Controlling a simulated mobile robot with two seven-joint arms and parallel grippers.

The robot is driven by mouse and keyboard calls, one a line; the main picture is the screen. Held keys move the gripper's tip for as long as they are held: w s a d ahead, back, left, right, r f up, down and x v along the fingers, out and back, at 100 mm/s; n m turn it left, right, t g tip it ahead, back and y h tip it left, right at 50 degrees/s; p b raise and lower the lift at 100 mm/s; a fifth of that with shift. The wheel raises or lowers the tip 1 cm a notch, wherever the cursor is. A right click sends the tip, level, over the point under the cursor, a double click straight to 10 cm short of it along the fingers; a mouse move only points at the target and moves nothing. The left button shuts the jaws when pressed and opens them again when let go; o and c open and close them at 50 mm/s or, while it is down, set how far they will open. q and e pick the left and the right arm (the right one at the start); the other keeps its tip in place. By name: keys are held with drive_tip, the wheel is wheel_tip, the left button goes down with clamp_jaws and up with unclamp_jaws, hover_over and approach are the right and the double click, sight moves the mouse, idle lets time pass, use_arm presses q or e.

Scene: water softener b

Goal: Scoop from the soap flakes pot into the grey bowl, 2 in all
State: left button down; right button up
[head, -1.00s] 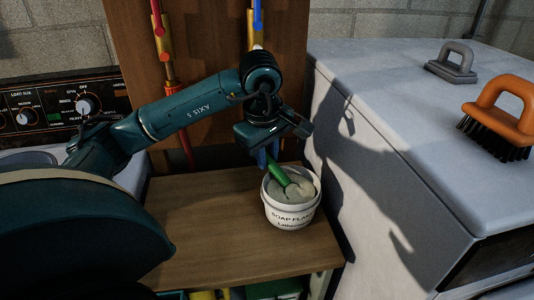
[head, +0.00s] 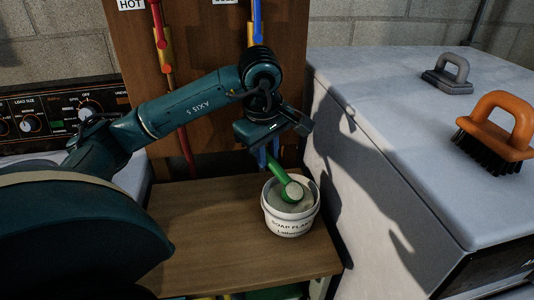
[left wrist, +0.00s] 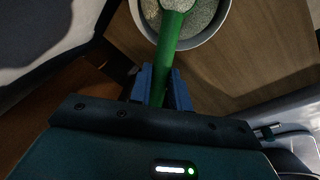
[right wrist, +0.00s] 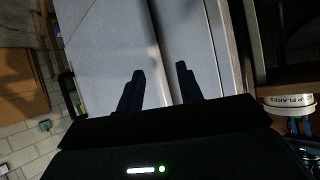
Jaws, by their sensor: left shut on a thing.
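The white soap flakes pot (head: 290,224) stands on the wooden shelf, filled with pale flakes. My left gripper (head: 267,157) is above and behind it, shut on the handle of a green scoop (head: 277,172). The scoop slants down to the pot, and its round head, full of pale flakes, is at the pot's mouth. In the left wrist view the blue fingers (left wrist: 160,88) grip the green handle (left wrist: 168,50) and the pot's rim (left wrist: 214,32) shows beyond. My right gripper (right wrist: 158,78) is open and empty; the pot (right wrist: 296,101) shows at that view's right edge. No grey bowl is seen.
The wooden shelf (head: 205,225) is clear left of the pot. A light grey appliance (head: 400,130) stands close on the right, with an orange brush (head: 498,128) and a grey-handled tool (head: 449,73) on top. Red and blue pipes run up the wooden panel behind.

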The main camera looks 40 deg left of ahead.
use_arm(q)
drive_tip(key=shift+r, duration=0.15)
drive_tip(key=p+v, duration=0.2)
drive_tip(key=v, duration=0.1)
drive_tip(key=p+v, duration=0.1)
drive_tip(key=shift+w+a+r, duration=0.15)
drive_tip(key=shift+w+r, duration=0.1)
drive_tip(key=shift+w, duration=0.15)
drive_tip(key=shift+f, duration=0.1)
drive_tip(key=shift+f+h, duration=0.15)
drive_tip(key=shift+h, duration=0.15)
drive_tip(key=shift+f+h+b, duration=0.1)
drive_tip(key=shift+h+b, duration=0.4)
drive_tip(key=shift+b, duration=0.15)
drive_tip(key=h+b, duration=0.2)
drive_tip(key=h, duration=0.1)
drive_tip(key=shift+b, duration=0.3)
drive_tip(key=shift+h, duration=0.4)
drive_tip(key=shift+r, duration=0.25)
